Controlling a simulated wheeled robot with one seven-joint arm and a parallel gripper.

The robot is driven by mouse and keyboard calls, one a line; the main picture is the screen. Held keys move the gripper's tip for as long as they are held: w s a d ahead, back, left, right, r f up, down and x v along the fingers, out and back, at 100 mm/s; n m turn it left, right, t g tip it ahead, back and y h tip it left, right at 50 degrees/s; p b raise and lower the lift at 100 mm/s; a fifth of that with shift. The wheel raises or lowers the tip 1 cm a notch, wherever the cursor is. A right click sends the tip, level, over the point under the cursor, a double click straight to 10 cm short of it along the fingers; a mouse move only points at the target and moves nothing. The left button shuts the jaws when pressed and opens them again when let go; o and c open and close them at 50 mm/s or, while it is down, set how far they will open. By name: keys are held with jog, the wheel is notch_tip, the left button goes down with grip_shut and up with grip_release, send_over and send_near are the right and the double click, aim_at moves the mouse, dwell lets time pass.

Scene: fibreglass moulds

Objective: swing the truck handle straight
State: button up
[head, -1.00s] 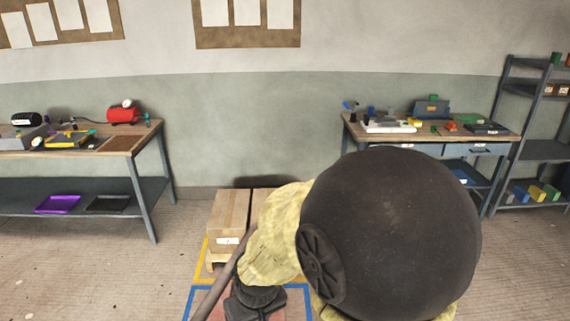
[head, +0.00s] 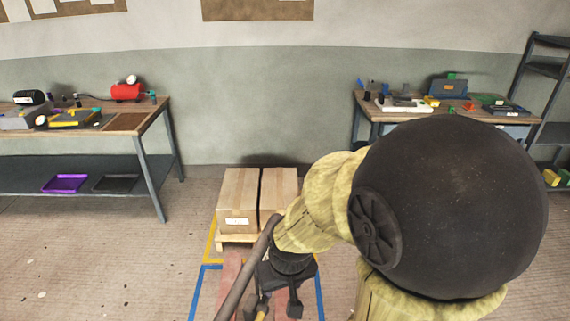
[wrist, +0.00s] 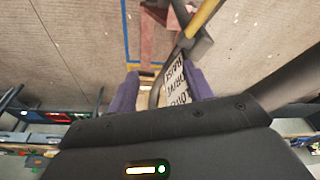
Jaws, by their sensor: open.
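The truck handle shows in the wrist view as a dark grey loop (wrist: 155,92) joined to a yellow bar (wrist: 203,17). A white label (wrist: 178,84) with black words, among them "RAISE" and "DRIVE", is on it. My gripper (wrist: 160,85) is open, its two purple fingers on either side of part of the loop and label. I cannot tell whether either finger touches it. In the head view my gripper (head: 272,303) points down at the bottom, with a bit of yellow handle (head: 261,313) beside it. Much of the handle is hidden. The red truck body (head: 231,268) shows behind.
Two cardboard boxes (head: 238,195) stand on a wooden pallet (head: 236,238) ahead, inside blue and yellow floor tape. A workbench (head: 150,120) stands at the left and another (head: 362,103) at the right, with a shelf rack (head: 545,70) beyond.

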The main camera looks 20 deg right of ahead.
notch_tip(320, 180, up, 8)
jog(key=w+p, duration=0.1)
jog(key=p, duration=0.6)
notch_tip(320, 180, up, 11)
jog(key=m+g+y+p, duration=0.1)
jog(key=m+g+p, duration=0.1)
jog(key=m+p, duration=0.6)
send_over(279, 214)
jog(key=s+d+b, duration=0.1)
jog(key=b, duration=0.1)
jog(key=m, duration=0.2)
jog(key=shift+s+f, duration=0.1)
jog(key=shift+f, duration=0.15)
jog(key=f+p, duration=0.1)
jog(key=f, duration=0.4)
jog(key=w+f+p, duration=0.1)
jog(key=f+p, duration=0.1)
jog(key=f, duration=0.4)
jog(key=a+f+p, duration=0.1)
jog(key=f+p, duration=0.1)
jog(key=f, duration=0.4)
jog(key=shift+w+a+f, duration=0.1)
jog(key=shift+w+f, duration=0.05)
jog(key=shift+w, duration=0.15)
grip_shut()
